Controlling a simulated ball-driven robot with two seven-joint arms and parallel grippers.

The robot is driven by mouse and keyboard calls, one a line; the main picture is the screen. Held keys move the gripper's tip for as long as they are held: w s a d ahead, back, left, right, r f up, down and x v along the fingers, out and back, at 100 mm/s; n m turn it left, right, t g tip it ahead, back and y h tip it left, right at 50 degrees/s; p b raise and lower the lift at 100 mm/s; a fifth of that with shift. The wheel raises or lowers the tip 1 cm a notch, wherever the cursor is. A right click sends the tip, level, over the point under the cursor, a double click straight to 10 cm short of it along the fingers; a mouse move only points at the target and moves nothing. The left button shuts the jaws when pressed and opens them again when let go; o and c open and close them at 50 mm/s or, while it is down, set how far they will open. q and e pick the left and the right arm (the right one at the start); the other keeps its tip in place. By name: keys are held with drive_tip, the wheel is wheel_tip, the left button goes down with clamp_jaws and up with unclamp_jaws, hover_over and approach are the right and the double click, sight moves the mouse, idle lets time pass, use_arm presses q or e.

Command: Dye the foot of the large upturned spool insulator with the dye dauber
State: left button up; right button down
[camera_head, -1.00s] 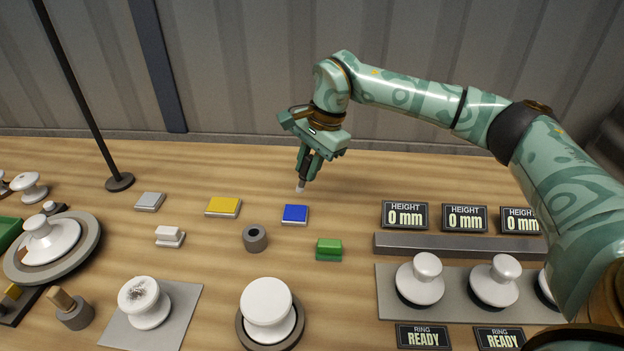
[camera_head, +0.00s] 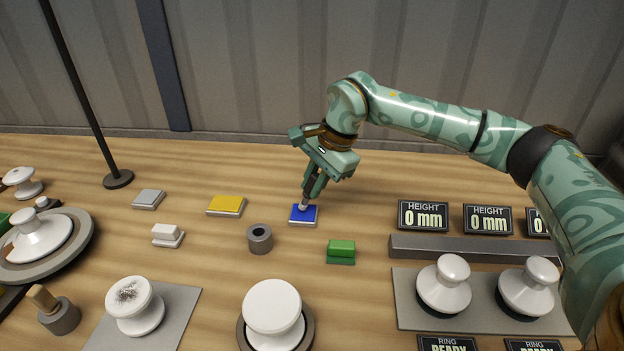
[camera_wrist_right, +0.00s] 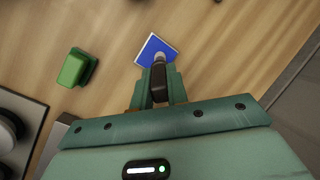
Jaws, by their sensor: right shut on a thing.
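My right gripper (camera_head: 311,190) is shut on the dye dauber (camera_head: 305,203), a dark-handled stick with a pale tip. The tip is over the blue pad (camera_head: 300,219) and looks to touch it; the wrist view (camera_wrist_right: 155,50) shows the same pad with the tip at its lower edge. The large white spool insulator (camera_head: 272,308) stands in a dark round holder at the front middle, wide end up. My left gripper is not in view.
A yellow pad (camera_head: 226,204) and a grey pad (camera_head: 149,199) lie to the left. A grey ring-shaped holder (camera_head: 260,239) and a green block (camera_head: 341,250) stand between the blue pad and the spool. Height displays (camera_head: 423,215) and white insulators (camera_head: 444,285) stand at the right.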

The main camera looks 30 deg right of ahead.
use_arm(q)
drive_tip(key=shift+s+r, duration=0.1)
use_arm(e)
drive_tip(key=shift+r, duration=0.15)
drive_tip(key=shift+f, duration=0.55)
idle(0.6)
use_arm(q)
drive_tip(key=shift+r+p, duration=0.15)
drive_tip(key=shift+p, duration=0.15)
use_arm(e)
drive_tip(key=shift+s+f, duration=0.1)
drive_tip(key=shift+s, duration=0.05)
idle(1.3)
